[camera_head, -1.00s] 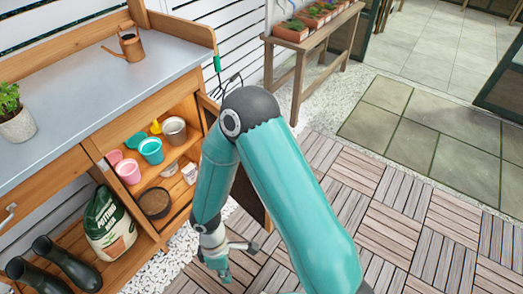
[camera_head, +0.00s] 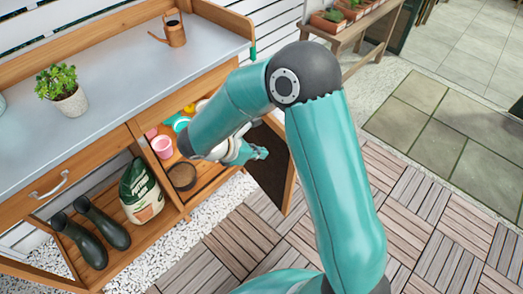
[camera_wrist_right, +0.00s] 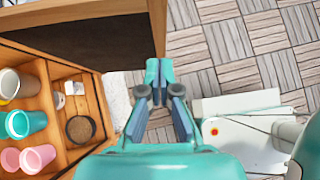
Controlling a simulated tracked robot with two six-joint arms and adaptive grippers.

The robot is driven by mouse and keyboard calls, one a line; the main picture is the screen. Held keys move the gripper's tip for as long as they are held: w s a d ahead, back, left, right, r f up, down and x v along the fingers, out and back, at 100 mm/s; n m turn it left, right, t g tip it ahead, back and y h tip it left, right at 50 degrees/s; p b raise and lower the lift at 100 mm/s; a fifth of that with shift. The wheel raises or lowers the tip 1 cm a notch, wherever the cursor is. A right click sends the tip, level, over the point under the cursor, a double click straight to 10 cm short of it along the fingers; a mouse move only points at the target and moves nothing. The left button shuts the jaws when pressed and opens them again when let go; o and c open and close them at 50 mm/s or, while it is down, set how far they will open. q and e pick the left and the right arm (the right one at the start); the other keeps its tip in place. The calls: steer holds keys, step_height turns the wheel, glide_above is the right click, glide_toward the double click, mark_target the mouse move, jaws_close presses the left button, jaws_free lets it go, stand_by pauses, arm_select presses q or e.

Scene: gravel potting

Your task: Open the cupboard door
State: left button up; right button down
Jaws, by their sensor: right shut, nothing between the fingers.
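The cupboard door (camera_head: 272,172), a dark panel in a wooden frame, stands swung outward from the cupboard's right side in the head view. In the right wrist view the door (camera_wrist_right: 75,48) spans the top left, with its wooden edge just above my fingertips. My right gripper (camera_head: 262,153) is shut and empty, in front of the door's inner face near its upper part; I cannot tell whether it touches. It also shows in the right wrist view (camera_wrist_right: 158,72). The open cupboard (camera_head: 203,178) shows shelves, partly hidden by my arm. My left gripper is not in view.
On the shelves are a pink pot (camera_head: 162,147), teal pots (camera_wrist_right: 24,123) and a round brown dish (camera_head: 182,176). A soil bag (camera_head: 141,193) and boots (camera_head: 92,232) stand left of it. The deck (camera_head: 235,240) before the door is clear.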

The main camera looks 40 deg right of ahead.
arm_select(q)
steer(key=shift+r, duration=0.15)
arm_select(e)
steer(key=s+d+f, duration=0.1)
steer(key=d+f, duration=0.4)
steer(key=d, duration=0.4)
steer(key=shift+d+f, duration=0.15)
steer(key=shift+f, duration=0.1)
